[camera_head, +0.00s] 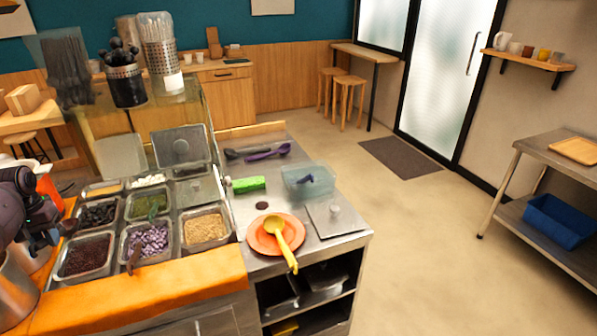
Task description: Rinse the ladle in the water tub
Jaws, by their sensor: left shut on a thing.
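The water tub (309,190) is a clear bluish container on the steel counter, with a small purple thing (306,179) in it. A yellow ladle (280,240) lies across an orange plate (257,241) in front of the tub, its handle toward the counter's front edge. A purple ladle (268,152) and a dark utensil (238,154) lie at the back of the counter. My left gripper (58,222) is at the far left, beside the topping pans and away from the tub. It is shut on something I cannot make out. My right gripper is out of view.
Steel pans of toppings (148,240) fill the left of the counter; a brown handle (135,258) sticks up there. An orange object (48,188) is near my gripper.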

